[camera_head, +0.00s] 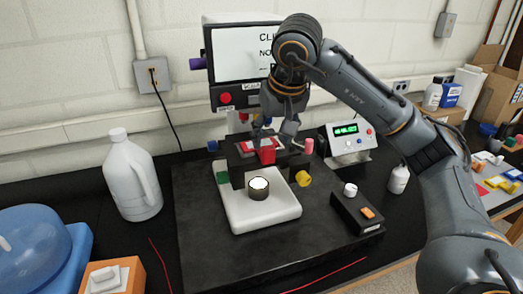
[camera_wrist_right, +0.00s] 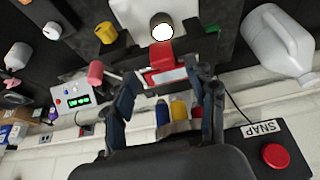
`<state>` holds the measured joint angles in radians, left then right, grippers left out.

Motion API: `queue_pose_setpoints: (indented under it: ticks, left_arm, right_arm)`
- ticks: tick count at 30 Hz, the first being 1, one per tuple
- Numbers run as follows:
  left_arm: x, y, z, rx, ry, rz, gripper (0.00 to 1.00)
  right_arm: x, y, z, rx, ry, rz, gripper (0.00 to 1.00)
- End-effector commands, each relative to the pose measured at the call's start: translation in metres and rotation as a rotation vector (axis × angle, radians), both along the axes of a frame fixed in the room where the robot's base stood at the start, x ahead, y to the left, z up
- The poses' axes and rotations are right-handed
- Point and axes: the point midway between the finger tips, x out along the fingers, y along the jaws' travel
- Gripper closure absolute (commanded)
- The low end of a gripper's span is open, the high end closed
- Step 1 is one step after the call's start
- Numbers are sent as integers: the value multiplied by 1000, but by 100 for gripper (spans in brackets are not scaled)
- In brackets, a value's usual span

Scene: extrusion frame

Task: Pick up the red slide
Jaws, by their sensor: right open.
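The red slide (camera_head: 266,156) sits on the dark stage of the device in the middle of the bench. In the wrist view the red slide (camera_wrist_right: 160,55) has a pale, whitish patch and lies just ahead of my fingertips. My right gripper (camera_head: 274,138) is directly above and behind it, pointing down. In the wrist view my right gripper (camera_wrist_right: 168,80) is open, one finger on each side of the slide's pale part; I cannot tell whether they touch it. My left gripper is not in view.
A white base (camera_head: 262,216) with a lit round lens (camera_head: 259,184) stands in front of the slide. A pink knob (camera_head: 308,146) and yellow knob (camera_head: 303,179) are close on the right. A white jug (camera_head: 131,180) stands left. A monitor (camera_head: 236,55) is behind.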

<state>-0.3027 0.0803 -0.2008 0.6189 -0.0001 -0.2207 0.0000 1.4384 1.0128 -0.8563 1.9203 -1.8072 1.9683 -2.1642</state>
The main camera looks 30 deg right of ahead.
Motion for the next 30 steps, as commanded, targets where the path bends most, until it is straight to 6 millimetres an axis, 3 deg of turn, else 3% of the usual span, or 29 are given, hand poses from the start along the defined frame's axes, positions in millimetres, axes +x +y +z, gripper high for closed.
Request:
queue_pose_setpoints:
  ticks: [2, 5, 12, 21, 27, 30]
  left_arm:
    - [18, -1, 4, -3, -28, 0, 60]
    - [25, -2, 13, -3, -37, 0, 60]
    - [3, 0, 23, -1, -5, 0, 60]
    - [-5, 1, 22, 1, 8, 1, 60]
    - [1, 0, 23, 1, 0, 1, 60]
    - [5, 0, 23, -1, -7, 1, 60]
  right_arm:
    - [2, -1, -3, -1, 1, 0, 43]
    - [8, 0, -11, -1, 5, 0, 43]
    - [24, -2, -42, -1, 2, -1, 43]
    - [26, -2, -47, 0, -1, 0, 43]
    - [26, -2, -47, 0, -1, 0, 84]
    - [26, -2, -47, 0, -1, 0, 100]
